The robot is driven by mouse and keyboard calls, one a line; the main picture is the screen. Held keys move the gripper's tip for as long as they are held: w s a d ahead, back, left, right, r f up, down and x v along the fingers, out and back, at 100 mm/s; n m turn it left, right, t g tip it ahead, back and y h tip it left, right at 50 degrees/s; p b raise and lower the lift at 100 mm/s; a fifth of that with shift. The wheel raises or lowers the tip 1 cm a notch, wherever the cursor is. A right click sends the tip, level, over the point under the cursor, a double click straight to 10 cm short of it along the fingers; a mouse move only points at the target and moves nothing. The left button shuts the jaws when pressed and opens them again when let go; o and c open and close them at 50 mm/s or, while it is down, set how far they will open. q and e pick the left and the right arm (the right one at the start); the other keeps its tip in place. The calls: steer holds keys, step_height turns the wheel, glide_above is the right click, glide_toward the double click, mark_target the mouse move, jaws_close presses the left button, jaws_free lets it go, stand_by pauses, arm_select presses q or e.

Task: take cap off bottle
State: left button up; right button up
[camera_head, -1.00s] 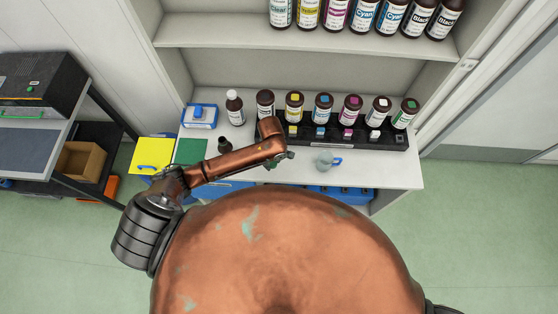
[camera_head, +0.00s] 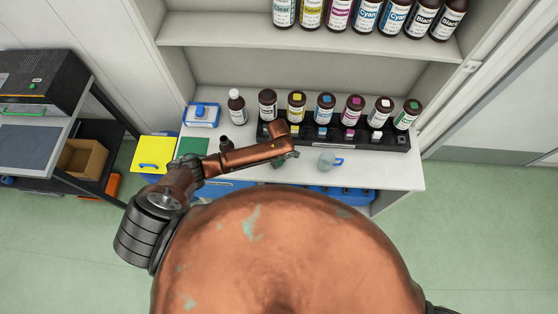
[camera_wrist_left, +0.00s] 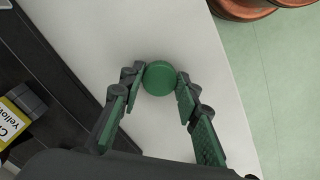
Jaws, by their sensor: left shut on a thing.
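A round green cap (camera_wrist_left: 158,78) sits between the green-padded fingers of my left gripper (camera_wrist_left: 157,88), which are shut on it, over the white counter. I cannot tell from above whether anything is beneath the cap. In the head view my left gripper (camera_head: 279,161) is low over the counter, mostly hidden by its own arm. Brown bottles with coloured caps stand behind it: a yellow-topped one (camera_head: 296,107), a blue-topped one (camera_head: 325,108), a magenta-topped one (camera_head: 353,110) and a green-topped one (camera_head: 407,115). A small dark bottle (camera_head: 226,145) stands left of my arm. My right gripper is not in view.
A black rack (camera_head: 395,138) runs along the counter before the bottles. A pale blue mug (camera_head: 327,160) stands close right of my left gripper. A white-capped bottle (camera_head: 236,107) and a blue-and-white box (camera_head: 201,115) are at the left. The counter's right end is clear.

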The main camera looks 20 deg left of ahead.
mark_target(279, 162)
arm_select(q)
steer(key=shift+f, duration=0.1)
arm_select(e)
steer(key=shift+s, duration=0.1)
arm_select(q)
steer(key=o, duration=1.1)
steer(key=shift+c, duration=0.2)
steer(key=shift+o, duration=1.2)
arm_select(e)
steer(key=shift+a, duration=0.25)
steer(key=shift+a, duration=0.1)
arm_select(q)
step_height(279, 162, up, 12)
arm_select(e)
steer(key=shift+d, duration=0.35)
